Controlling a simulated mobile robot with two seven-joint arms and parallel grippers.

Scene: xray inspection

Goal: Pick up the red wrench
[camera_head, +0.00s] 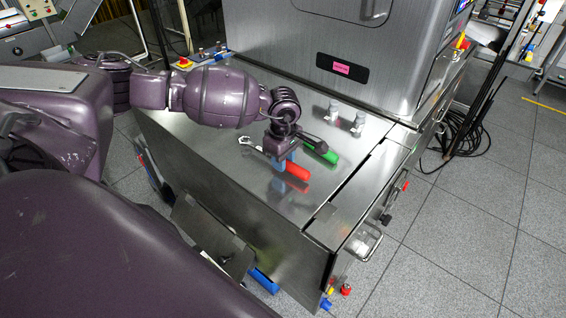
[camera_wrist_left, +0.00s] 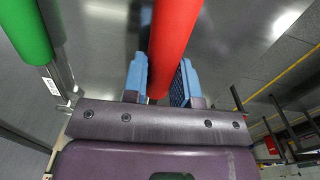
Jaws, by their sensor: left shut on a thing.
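The red wrench (camera_head: 297,171) lies at the metal bench top, its red handle pointing right and its metal head showing to the left of my gripper. My left gripper (camera_head: 280,162) is over it from above, with blue finger pads on either side of it. In the left wrist view the red handle (camera_wrist_left: 172,45) runs between the blue fingers of my left gripper (camera_wrist_left: 163,82), which is shut on it. Whether the wrench touches the bench is hard to tell. My right gripper is not in view.
A green-handled tool (camera_head: 322,151) lies close behind the wrench; its green handle also shows in the left wrist view (camera_wrist_left: 25,32). Metal knobs (camera_head: 334,112) stand farther back, before the grey machine (camera_head: 330,45). The bench top (camera_head: 228,165) is clear left of the wrench.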

